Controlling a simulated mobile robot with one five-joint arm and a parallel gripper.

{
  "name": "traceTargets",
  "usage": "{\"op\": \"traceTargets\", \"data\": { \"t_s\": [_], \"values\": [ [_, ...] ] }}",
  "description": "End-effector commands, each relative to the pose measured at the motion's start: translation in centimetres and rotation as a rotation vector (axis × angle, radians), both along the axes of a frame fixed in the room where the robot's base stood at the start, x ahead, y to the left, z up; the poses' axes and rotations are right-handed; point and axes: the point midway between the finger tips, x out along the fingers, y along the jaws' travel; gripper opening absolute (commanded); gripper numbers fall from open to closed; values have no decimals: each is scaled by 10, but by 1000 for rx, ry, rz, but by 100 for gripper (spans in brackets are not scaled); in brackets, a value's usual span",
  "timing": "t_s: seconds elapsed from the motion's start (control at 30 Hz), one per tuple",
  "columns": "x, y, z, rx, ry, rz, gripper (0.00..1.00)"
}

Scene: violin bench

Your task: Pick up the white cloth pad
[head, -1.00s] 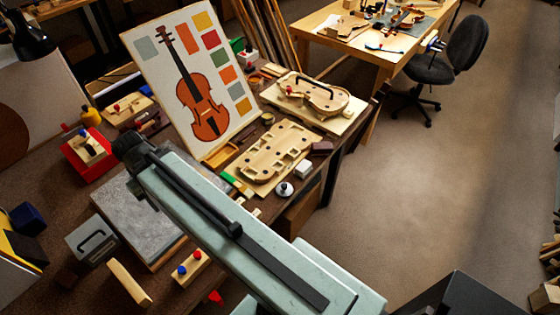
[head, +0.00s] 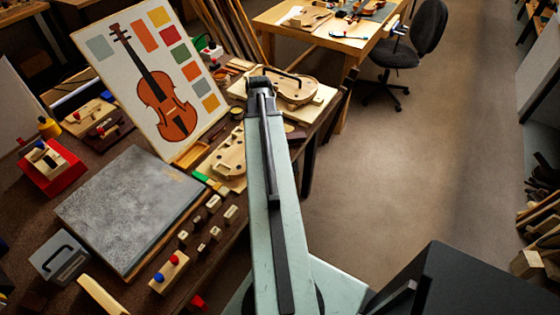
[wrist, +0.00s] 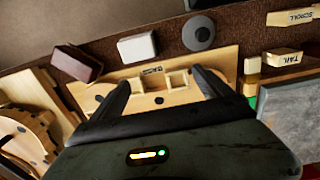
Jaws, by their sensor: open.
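The white cloth pad (wrist: 137,47) shows in the wrist view as a small pale block on the dark bench, just past the edge of a light wooden board. My gripper (wrist: 161,78) is open and empty over that board, its two fingers apart. The pad lies beyond the fingertips, a little left of their middle, and is not touched. In the head view my arm covers the spot around the pad, and I cannot see it or my fingers there.
A dark red-brown block (wrist: 77,63) lies left of the pad and a grey disc (wrist: 198,33) to its right. Small labelled wooden blocks (wrist: 283,57) are further right. In the head view, a grey stone slab (head: 130,205) and violin picture board (head: 150,80) stand left of my arm.

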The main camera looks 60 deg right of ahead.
Motion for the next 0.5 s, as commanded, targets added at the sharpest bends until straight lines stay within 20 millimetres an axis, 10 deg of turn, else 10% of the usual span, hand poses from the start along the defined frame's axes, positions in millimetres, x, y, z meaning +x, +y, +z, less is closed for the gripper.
{"op": "traceTargets", "data": {
  "t_s": [0.17, 0.5],
  "values": [
    [-44, -37, -5, 0, -1, -2, 89],
    [-47, -39, -31, 0, 0, 0, 89]
  ]
}}
